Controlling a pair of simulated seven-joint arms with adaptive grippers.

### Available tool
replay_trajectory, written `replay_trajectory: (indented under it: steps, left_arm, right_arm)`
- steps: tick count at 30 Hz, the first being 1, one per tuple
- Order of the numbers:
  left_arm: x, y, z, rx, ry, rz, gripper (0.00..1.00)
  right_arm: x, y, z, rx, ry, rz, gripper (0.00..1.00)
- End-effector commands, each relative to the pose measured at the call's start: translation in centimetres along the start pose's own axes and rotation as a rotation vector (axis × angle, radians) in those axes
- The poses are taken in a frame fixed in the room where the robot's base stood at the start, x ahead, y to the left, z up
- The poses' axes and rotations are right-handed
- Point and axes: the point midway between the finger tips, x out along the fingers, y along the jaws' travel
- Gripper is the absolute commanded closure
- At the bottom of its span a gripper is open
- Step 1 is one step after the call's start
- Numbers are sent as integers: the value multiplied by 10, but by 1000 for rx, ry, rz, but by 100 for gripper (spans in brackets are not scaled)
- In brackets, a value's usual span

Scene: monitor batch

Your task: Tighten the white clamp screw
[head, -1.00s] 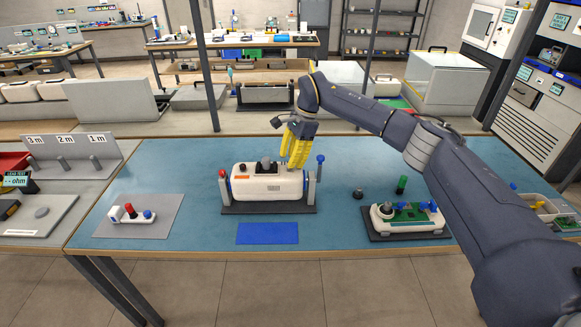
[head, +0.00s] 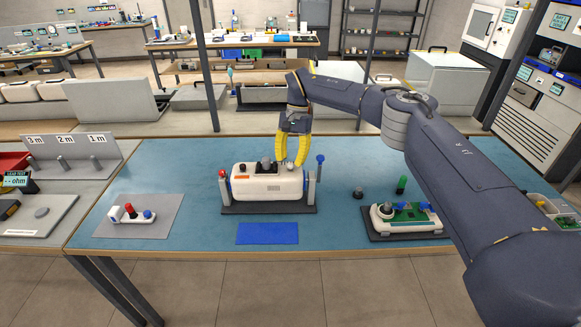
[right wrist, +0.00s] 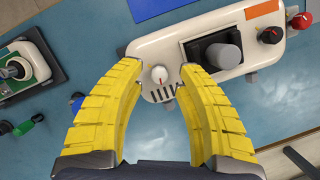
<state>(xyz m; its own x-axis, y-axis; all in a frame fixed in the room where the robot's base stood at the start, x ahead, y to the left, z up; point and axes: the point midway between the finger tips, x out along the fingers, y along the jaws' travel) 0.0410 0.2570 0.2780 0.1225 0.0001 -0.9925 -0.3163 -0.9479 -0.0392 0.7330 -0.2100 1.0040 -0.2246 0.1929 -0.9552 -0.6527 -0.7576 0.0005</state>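The white device (head: 266,186) stands on a dark base plate (head: 240,210) in the middle of the blue mat. My right gripper (head: 289,163), with yellow fingers, is above that end. In the right wrist view my right gripper (right wrist: 160,70) is open, one fingertip on each side of the white knob, with gaps to both. My left gripper is out of view.
A board fixture (head: 405,219) lies to the right, small parts on a grey mat (head: 165,222) to the left.

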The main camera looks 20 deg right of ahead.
Motion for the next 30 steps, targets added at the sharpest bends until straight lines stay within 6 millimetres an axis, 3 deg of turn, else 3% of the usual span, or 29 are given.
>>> replay_trajectory:
  steps: [8, 20, 30]
  left_arm:
    - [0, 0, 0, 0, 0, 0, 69]
    - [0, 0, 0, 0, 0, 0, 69]
    - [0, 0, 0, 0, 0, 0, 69]
  right_arm:
    - [0, 0, 0, -149, 1, 46, 66]
    - [2, 0, -1, -151, 0, 46, 66]
    - [15, 0, -5, -151, 1, 46, 66]
